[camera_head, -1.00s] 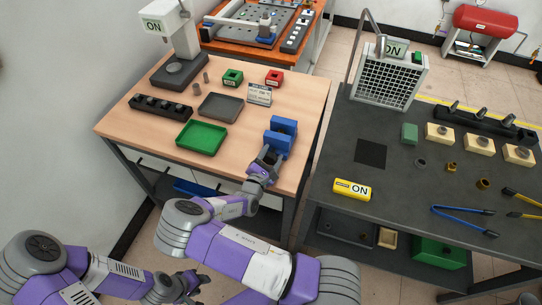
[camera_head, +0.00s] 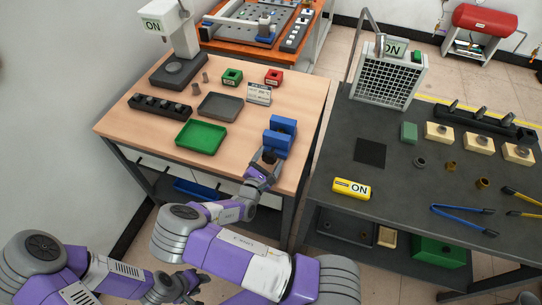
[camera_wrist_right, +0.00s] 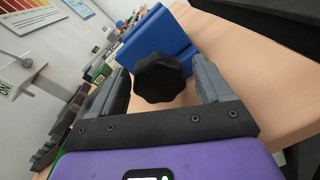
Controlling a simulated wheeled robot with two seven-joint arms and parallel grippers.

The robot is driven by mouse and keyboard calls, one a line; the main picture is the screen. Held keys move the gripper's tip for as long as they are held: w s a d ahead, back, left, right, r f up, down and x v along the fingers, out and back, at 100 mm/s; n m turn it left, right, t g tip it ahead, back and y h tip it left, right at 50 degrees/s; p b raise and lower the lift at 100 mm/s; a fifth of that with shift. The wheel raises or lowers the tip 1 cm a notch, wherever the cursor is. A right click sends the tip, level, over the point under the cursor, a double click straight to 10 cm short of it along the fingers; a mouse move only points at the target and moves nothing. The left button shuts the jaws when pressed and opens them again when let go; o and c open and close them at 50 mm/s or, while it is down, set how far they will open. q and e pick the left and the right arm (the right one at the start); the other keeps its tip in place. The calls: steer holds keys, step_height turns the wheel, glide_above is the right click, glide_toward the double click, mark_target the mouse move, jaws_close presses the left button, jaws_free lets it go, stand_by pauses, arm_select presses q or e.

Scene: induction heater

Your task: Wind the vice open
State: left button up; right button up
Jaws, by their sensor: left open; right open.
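The blue vice (camera_head: 281,136) stands at the right front edge of the wooden table. In the right wrist view the vice (camera_wrist_right: 155,45) shows behind its black knob (camera_wrist_right: 159,80). My right gripper (camera_head: 267,158) is at the vice's near side. In the wrist view its two fingers (camera_wrist_right: 162,88) are apart, one on each side of the knob, with gaps visible between fingers and knob. My left gripper (camera_head: 190,284) hangs low at the bottom of the head view, away from the table, open and empty.
On the wooden table (camera_head: 243,180) are a green tray (camera_head: 201,138), a grey tray (camera_head: 219,107), a black rack (camera_head: 160,106) and small red and green blocks.

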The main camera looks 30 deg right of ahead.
mark_target(269, 161)
steer(key=v, duration=0.5)
steer(key=shift+s+a, duration=0.3)
